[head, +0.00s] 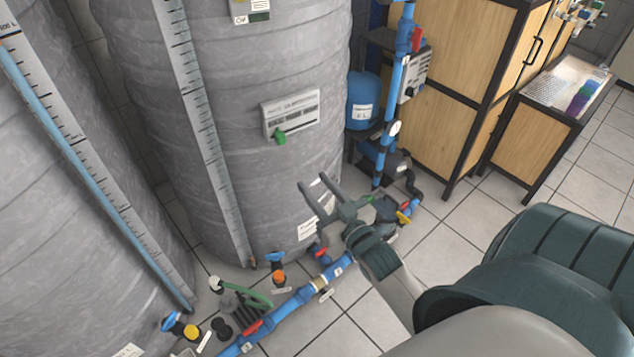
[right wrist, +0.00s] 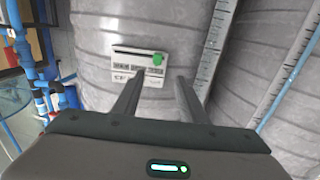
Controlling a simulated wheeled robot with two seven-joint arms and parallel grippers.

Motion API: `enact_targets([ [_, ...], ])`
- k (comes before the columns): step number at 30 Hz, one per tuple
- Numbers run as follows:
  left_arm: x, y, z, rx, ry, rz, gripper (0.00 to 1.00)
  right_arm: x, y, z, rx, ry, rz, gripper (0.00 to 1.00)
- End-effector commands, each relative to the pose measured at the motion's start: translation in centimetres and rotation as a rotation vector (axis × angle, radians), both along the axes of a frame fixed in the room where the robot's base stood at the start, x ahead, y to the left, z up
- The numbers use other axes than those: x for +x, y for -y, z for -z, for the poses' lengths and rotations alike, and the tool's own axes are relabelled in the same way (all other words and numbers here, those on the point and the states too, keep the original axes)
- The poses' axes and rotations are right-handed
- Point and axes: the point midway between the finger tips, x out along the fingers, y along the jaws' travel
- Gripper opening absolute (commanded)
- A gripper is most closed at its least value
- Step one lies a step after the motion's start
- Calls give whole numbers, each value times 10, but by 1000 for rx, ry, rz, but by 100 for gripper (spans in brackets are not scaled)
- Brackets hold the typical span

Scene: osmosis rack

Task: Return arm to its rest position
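My right gripper (head: 318,191) is in the lower middle of the head view, in front of the large grey tank (head: 265,70). Its two fingers are spread apart with nothing between them. In the right wrist view the fingers (right wrist: 158,95) point at the same ribbed tank, with a white panel (right wrist: 138,64) bearing a green knob (right wrist: 158,58) beyond them. The panel also shows on the tank in the head view (head: 300,112), up and left of the gripper and apart from it. My left gripper is not in view.
Blue pipes (head: 305,292) with red-handled valves run along the floor below the gripper. A blue vessel (head: 362,88) and a pump (head: 382,157) stand right of the tank. Wooden cabinets (head: 445,90) are at the back right. Tiled floor (head: 450,245) is open at right.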

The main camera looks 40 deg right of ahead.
Motion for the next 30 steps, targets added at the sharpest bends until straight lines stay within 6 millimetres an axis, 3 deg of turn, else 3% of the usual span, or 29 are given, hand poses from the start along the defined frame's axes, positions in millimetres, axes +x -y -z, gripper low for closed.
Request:
enact_targets([
  [13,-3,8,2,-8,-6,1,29,0,0,1,0,-2,0,39],
  [17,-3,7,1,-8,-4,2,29,1,-3,13,3,-27,-2,39],
  [20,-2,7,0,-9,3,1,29,1,-7,37,8,-76,-6,39],
  [23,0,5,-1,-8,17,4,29,-2,-16,75,13,-152,-15,39],
  [30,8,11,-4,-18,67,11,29,-33,-54,205,16,-426,-60,39],
])
